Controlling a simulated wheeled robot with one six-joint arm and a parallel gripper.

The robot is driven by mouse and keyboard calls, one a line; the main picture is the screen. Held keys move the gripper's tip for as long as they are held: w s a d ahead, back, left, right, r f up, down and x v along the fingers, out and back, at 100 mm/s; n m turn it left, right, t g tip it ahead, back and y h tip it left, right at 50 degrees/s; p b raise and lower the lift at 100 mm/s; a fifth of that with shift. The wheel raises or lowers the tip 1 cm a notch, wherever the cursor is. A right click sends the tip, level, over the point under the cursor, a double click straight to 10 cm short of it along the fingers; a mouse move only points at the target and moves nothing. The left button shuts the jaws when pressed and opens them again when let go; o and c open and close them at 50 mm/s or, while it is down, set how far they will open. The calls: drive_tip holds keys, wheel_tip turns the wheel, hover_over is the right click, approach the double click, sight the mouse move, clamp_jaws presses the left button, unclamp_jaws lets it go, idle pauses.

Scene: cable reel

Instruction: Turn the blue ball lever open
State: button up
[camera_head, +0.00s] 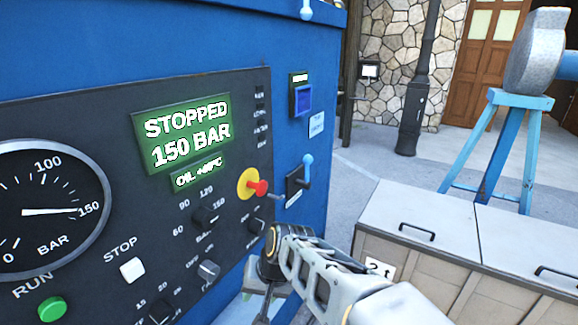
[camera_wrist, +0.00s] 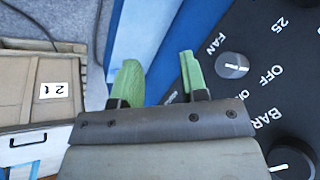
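A blue ball lever (camera_head: 307,168) stands upright on a small dark plate on the blue cabinet's side, right of the control panel. A second light-blue ball-ended handle (camera_head: 307,11) is cut by the top edge. My gripper (camera_wrist: 160,82) shows two green fingers, apart and empty, with the blue cabinet face beyond them. In the head view my arm reaches in from lower right, its end low in front of the cabinet, below the lever and not touching it. The fingers are not clear there. The wrist view shows no lever.
The black control panel (camera_head: 100,110) carries a gauge (camera_head: 45,210), knobs and a red stop knob (camera_head: 258,188) protruding left of the lever. A beige chest (camera_head: 465,235) with handles stands right. A blue trestle (camera_head: 508,150) is behind it. Open floor lies between cabinet and chest.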

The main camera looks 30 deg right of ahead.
drive_tip(key=w+d+r+m+t+y+p, duration=0.1)
drive_tip(key=w+d+r+m+t+y, duration=0.2)
drive_tip(key=w+m, duration=0.45)
drive_tip(key=w+d+r+m+t+y+p, duration=0.1)
drive_tip(key=w+d+r+m+t, duration=0.25)
drive_tip(key=w+d+m, duration=0.35)
drive_tip(key=w+d+r+m+t+h+p, duration=0.15)
drive_tip(key=d+m+t+h, duration=0.25)
drive_tip(key=d+m, duration=0.6)
drive_tip(key=w+d+m+t+h, duration=0.2)
drive_tip(key=d+m+t+h, duration=0.2)
drive_tip(key=d+m, duration=0.5)
drive_tip(key=n+p, duration=0.2)
drive_tip(key=p, duration=0.1)
hover_over(307, 182)
drive_tip(key=shift+s+d+m+h, duration=0.15)
drive_tip(key=shift+s+m+h, duration=0.1)
drive_tip(key=shift+s+h, duration=0.15)
drive_tip(key=shift+w+p, duration=0.35)
drive_tip(key=shift+w, duration=0.35)
drive_tip(key=shift+f, duration=0.1)
drive_tip(key=shift+c, duration=0.4)
